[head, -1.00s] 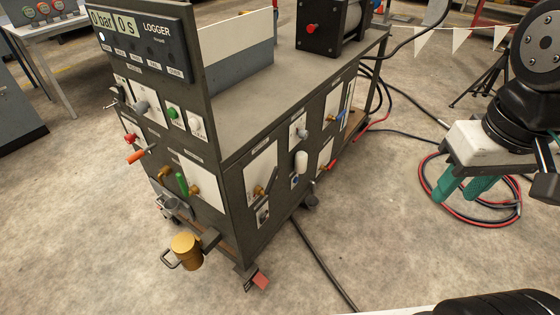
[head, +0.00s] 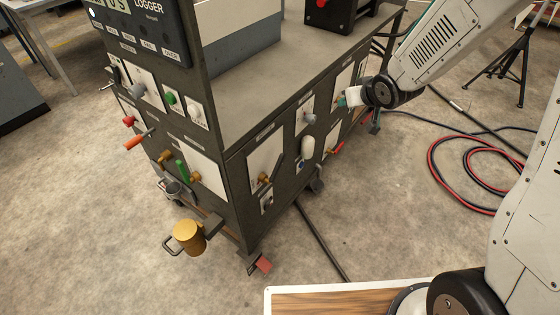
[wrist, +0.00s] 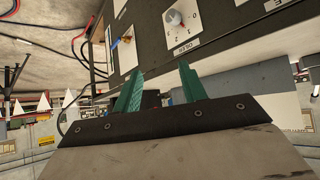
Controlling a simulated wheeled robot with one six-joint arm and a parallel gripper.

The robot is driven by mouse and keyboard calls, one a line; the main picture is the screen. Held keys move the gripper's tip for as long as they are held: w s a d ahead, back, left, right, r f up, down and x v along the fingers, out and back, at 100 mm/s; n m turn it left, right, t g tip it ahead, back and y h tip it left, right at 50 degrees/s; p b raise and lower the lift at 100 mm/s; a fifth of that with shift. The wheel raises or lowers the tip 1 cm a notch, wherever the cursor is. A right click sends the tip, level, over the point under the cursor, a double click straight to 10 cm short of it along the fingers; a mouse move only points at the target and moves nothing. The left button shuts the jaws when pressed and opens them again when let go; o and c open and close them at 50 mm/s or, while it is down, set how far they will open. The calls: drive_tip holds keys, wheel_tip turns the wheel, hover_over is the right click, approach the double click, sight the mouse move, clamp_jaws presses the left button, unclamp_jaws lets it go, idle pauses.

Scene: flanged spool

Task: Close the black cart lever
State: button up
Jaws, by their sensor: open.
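The black lever (head: 280,164) is on the long side of the dark cart (head: 232,190), on a white plate with a brass valve body (head: 264,180). It slants up and to the right from the brass. It is not seen in the wrist view. My gripper (head: 343,100) is beside the same side of the cart, farther along and higher than the black lever, and apart from it. In the wrist view its two green fingers (wrist: 160,88) stand apart with nothing between them.
A grey knob (head: 309,118), a white handle (head: 307,147) and a red lever (head: 337,148) are on the same side. A gold cylinder (head: 188,236) juts from the cart's end. Red and black hoses (head: 465,165) lie on the floor at right. Floor in front is mostly clear.

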drive_tip(key=w+a+f+y, duration=0.3)
drive_tip(key=a+f, duration=0.2)
drive_tip(key=f, duration=0.2)
drive_tip(key=t+y, duration=0.2)
drive_tip(key=y, duration=0.7)
approach(282, 162)
drive_tip(key=x, duration=1.1)
drive_tip(key=shift+f, duration=0.1)
clamp_jaws()
